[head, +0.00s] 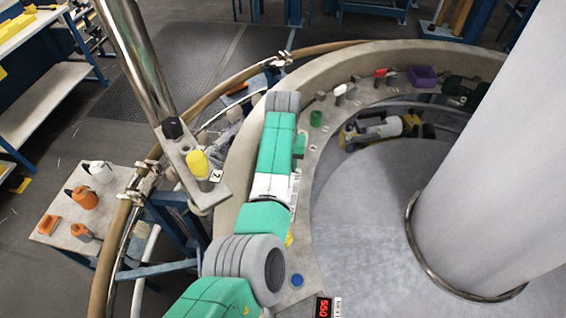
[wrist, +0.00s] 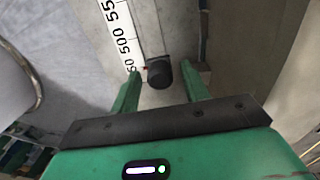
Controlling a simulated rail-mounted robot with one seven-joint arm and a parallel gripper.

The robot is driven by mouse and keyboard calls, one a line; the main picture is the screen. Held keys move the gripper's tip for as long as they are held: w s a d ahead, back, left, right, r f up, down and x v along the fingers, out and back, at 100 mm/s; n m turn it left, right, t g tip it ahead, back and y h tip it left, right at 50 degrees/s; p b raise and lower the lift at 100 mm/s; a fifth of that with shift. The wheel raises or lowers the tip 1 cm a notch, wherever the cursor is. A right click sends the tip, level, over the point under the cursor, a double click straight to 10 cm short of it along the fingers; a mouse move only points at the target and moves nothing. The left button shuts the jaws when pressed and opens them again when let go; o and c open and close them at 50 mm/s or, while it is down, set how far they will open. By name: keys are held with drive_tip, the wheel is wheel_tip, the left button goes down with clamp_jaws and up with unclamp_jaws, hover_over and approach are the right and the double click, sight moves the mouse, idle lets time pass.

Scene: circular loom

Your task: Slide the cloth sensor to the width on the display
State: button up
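The cloth sensor shows in the wrist view as a black round knob (wrist: 160,73) on a grey rail. A small red mark beside it lies near a partly hidden scale number ending in 50, below 500. The white scale (wrist: 122,32) runs along the rail's left side. My gripper (wrist: 161,69) is open, with one green finger on each side of the knob and visible gaps between. In the head view the display (head: 324,307) reads 550 in red. My arm hides the sensor there; part of the scale (head: 295,188) shows beside it.
A bracket with a yellow knob (head: 198,164) stands left of my arm. A large pale column (head: 495,150) fills the right.

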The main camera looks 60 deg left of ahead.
clamp_jaws()
idle(1.2)
